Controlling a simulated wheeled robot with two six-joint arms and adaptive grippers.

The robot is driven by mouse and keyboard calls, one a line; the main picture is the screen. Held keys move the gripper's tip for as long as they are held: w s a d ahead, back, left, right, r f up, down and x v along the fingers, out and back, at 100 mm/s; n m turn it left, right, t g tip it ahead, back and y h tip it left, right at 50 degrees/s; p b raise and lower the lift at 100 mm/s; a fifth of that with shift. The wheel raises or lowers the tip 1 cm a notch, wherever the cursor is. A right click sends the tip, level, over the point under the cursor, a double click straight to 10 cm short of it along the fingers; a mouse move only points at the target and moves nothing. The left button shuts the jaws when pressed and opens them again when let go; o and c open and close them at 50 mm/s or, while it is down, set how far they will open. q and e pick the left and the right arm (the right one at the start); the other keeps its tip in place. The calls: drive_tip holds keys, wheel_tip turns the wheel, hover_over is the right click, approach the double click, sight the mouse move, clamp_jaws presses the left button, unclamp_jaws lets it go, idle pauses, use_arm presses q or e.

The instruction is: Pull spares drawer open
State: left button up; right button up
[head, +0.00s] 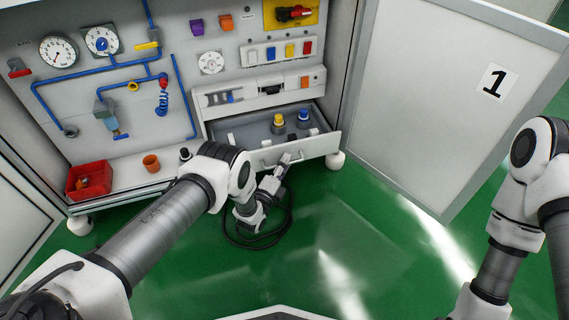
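The spares drawer (327,143) sits low in the white cabinet and stands pulled out, its inside visible from above. A yellow-topped part (278,124) and a blue-topped part (303,120) stand in it. My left gripper (289,161) is at the drawer's front, by its handle. The gripper is small here and partly covers the handle, so I cannot tell whether its fingers are closed on it. My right arm is at the right edge, and its gripper is out of view.
A red bin (88,180) and an orange cup (151,163) stand on the cabinet's lower ledge at left. An open cabinet door marked 1 (440,110) stands at right. A dark cable loops beneath my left gripper.

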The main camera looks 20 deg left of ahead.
use_arm(q)
drive_tip(key=v, duration=1.2)
